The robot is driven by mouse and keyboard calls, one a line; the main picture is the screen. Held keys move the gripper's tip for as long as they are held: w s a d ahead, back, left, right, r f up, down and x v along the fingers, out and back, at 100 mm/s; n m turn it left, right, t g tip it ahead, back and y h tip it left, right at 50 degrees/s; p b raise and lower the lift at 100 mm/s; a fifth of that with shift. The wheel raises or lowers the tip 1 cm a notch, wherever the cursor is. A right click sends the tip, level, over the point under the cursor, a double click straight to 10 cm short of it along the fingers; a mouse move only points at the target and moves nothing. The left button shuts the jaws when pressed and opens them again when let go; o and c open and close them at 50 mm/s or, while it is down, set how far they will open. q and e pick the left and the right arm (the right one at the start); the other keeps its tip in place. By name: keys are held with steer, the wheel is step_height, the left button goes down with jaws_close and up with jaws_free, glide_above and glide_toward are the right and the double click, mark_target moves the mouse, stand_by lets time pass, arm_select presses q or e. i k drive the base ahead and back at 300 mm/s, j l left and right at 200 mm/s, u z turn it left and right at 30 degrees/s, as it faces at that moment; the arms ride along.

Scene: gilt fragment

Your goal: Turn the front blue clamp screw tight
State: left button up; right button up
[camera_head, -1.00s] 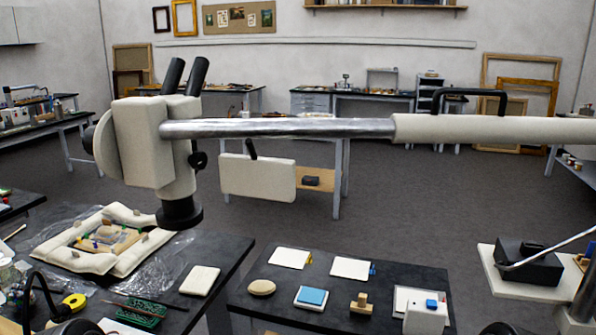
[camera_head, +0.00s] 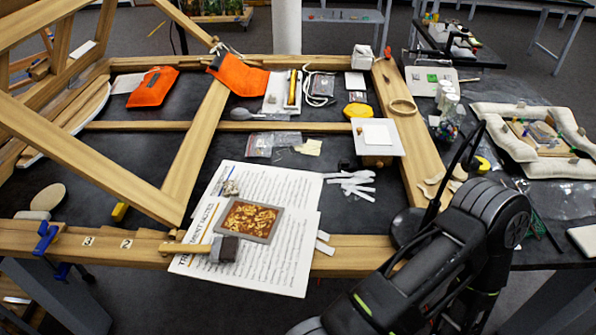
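A blue clamp (camera_head: 45,236) grips the front wooden beam (camera_head: 110,243) near its left end. A black arm of mine (camera_head: 440,265) reaches in at the lower right, bent, far to the right of the clamp. Neither gripper shows in the picture, so nothing of mine is seen touching the clamp.
A mallet-like tool (camera_head: 222,249) and a gilt fragment (camera_head: 248,220) lie on printed sheets (camera_head: 290,265) mid-front. A slanted wooden frame (camera_head: 195,150) rises at left. An orange pouch (camera_head: 152,87) lies behind. A pale oval pad (camera_head: 49,196) sits near the clamp.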

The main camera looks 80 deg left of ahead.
mark_target(43, 230)
steer(key=u, duration=4.2)
